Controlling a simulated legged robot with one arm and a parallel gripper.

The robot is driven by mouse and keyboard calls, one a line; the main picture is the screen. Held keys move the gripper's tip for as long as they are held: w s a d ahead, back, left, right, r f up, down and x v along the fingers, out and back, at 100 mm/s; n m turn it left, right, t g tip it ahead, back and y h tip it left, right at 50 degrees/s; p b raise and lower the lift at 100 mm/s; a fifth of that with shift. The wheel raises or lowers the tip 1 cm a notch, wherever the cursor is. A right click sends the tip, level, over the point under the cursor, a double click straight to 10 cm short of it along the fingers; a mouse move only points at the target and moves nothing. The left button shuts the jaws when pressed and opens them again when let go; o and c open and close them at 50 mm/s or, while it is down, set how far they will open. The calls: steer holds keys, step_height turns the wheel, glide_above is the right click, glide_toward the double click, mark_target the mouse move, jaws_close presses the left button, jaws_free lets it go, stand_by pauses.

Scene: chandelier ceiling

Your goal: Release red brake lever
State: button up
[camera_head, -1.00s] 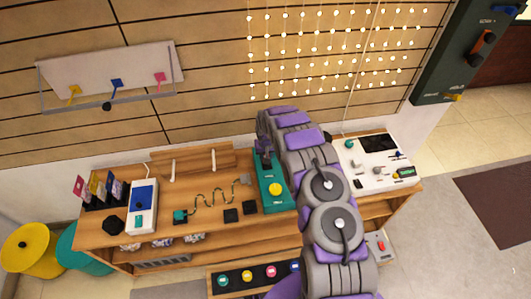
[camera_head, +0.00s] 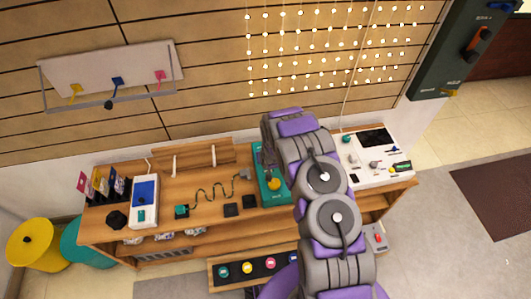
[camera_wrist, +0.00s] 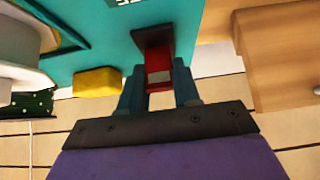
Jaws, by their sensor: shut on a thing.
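The red brake lever (camera_wrist: 158,72) shows in the wrist view, sticking out of a dark slot in a teal panel (camera_wrist: 95,30). My gripper (camera_wrist: 158,88) has one finger on each side of the lever and is shut on it. In the head view, the teal panel (camera_head: 286,198) stands on the wooden table with a yellow button (camera_head: 274,184) on top. My arm reaches over the panel there and hides part of it. The lever itself cannot be made out in the head view.
The wooden table (camera_head: 160,240) stands against a slatted wall. A white console (camera_head: 375,165) is right of my arm, and a white and blue device (camera_head: 144,200) is at the left. Two dark square pads (camera_head: 238,208) lie beside the teal panel. A dark green wall panel (camera_head: 455,60) hangs upper right.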

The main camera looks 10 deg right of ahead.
steer(key=shift+s+f+t, duration=0.2)
steer(key=shift+s+t, duration=0.1)
steer(key=shift+t, duration=0.3)
steer(key=o, duration=1.1)
steer(key=shift+c, duration=0.2)
steer(key=shift+r, duration=0.15)
steer(key=p+v, duration=0.2)
steer(key=v, duration=1.5)
steer(key=shift+r, duration=0.1)
